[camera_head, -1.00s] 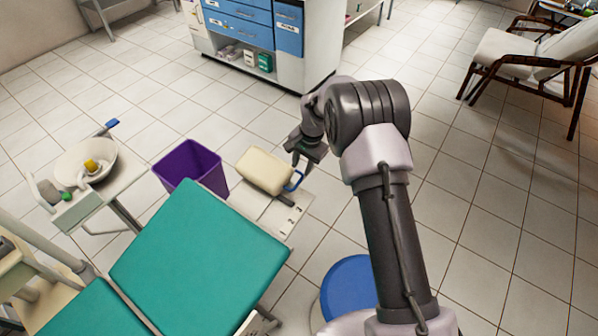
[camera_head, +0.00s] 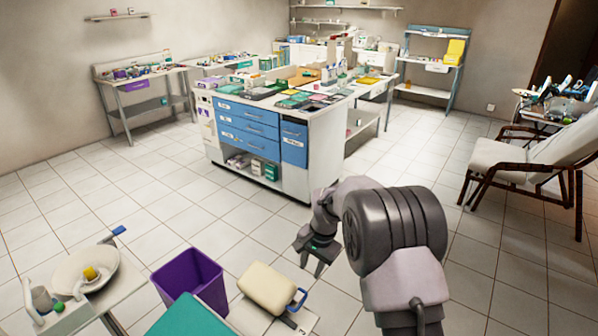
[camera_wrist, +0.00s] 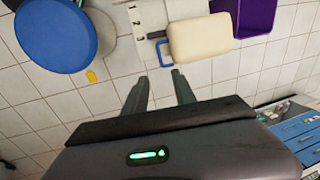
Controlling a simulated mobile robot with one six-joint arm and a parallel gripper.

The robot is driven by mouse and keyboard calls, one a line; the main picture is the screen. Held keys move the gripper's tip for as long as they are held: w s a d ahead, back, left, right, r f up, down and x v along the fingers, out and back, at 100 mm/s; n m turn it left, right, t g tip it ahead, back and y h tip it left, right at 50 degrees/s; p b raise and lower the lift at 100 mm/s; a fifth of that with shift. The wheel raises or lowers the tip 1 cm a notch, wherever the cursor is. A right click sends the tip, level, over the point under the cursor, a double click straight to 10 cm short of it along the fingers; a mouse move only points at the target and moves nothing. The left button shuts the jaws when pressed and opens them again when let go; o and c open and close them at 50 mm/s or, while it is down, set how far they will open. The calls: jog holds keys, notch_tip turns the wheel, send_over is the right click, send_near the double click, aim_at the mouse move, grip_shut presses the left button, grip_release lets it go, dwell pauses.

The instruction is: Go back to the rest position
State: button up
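My gripper (camera_head: 312,262) hangs from my arm in the middle of the head view, above the tiled floor and right of a cream padded block with a blue handle (camera_head: 268,287). In the wrist view my gripper (camera_wrist: 160,92) shows two dark fingers spread apart with nothing between them. The cream block (camera_wrist: 201,38) lies beyond the fingertips, and I see a gap of floor between. A green light glows on the gripper body.
A purple bin (camera_head: 188,277) stands left of the cream block, beside a teal padded seat (camera_head: 192,318). A basin (camera_head: 85,272) is at the left. A blue-drawer cabinet (camera_head: 248,127) stands behind. A reclining chair (camera_head: 530,160) is at the right. A blue round stool (camera_wrist: 57,35) shows in the wrist view.

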jog(key=s+d+r+n+t, duration=0.1)
jog(key=s+d+r, duration=0.1)
jog(key=s+r, duration=0.7)
jog(key=s+d+r+t, duration=0.1)
jog(key=s+r, duration=0.5)
jog(key=r, duration=0.6)
jog(key=s+d+r+n+t, duration=0.1)
jog(key=s+d+r+t, duration=0.1)
jog(key=s, duration=1.8)
jog(key=shift+r+n, duration=0.15)
jog(key=shift+n, duration=0.25)
